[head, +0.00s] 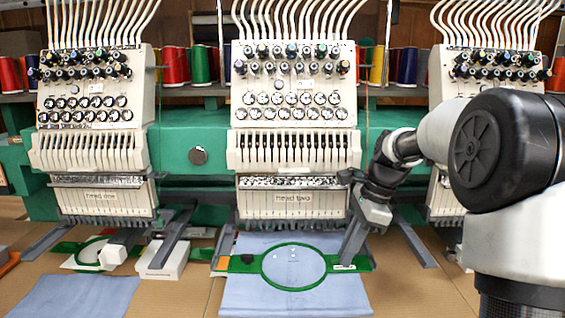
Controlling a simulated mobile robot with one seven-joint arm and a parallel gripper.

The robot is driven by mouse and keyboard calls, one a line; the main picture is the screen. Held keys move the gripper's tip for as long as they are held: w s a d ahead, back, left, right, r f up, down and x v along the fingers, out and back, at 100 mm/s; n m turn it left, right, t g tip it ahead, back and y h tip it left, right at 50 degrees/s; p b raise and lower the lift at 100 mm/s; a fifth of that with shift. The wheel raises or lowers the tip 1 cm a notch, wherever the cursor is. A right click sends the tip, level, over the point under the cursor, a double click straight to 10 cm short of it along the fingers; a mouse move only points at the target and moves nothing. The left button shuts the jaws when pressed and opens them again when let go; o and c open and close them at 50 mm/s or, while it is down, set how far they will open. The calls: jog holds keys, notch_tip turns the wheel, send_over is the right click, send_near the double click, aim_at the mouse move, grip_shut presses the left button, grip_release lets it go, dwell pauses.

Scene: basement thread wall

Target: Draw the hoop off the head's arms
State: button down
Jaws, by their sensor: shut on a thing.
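The green round hoop (265,262) lies flat below the middle head, marked "head two" (294,196), with pale blue cloth inside its ring. Its left bracket reaches a grey arm (226,240) of that head, beside a small orange piece (222,263). Its right bracket runs under my gripper (349,262). My gripper comes down from the right and is shut on the hoop's right bracket. The fingertips are small in view, and my gripper largely hides the head's right arm. I cannot tell whether the brackets are still seated on the arms.
Blue cloth (295,303) lies under the hoop on the brown table (430,290). At left, "head one" (97,194) has another green hoop (82,252) and a white box (161,262) nearby. A grey bar (415,241) juts out to the right.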

jog(key=shift+r, duration=0.15)
jog(key=shift+r+p, duration=0.5)
jog(key=shift+p, duration=0.3)
jog(key=shift+s, duration=0.1)
jog(key=shift+s+b, duration=0.55)
jog(key=shift+s, duration=2.75)
